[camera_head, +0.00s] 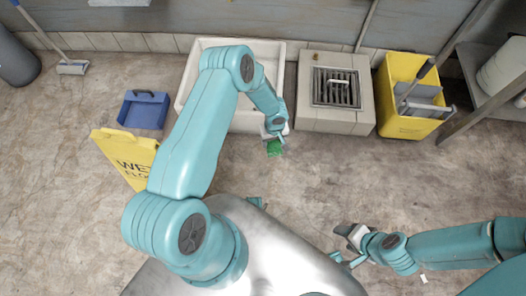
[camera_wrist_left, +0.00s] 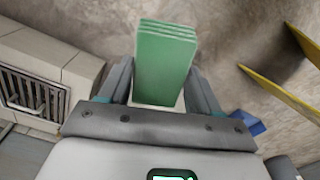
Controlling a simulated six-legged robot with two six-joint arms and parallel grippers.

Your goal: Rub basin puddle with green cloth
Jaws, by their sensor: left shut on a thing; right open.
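The green cloth (camera_head: 274,148) is a folded, layered block held in my left gripper (camera_head: 275,138). In the left wrist view the cloth (camera_wrist_left: 165,65) stands between the two fingers of the left gripper (camera_wrist_left: 160,90), which are shut on it. The white basin (camera_head: 188,78) stands by the wall, partly hidden behind my left arm. The cloth is just off the basin's front right side, over the floor. No puddle shows; my arm covers much of the basin. My right gripper (camera_head: 347,246) is open and empty at the lower right, well away from the basin.
A tiled block with a drain grate (camera_head: 336,88) stands right of the basin, and a yellow mop bucket (camera_head: 405,100) beyond it. A blue dustpan (camera_head: 143,110) and yellow wet-floor sign (camera_head: 128,153) are at left. The floor in front of the drain block is clear.

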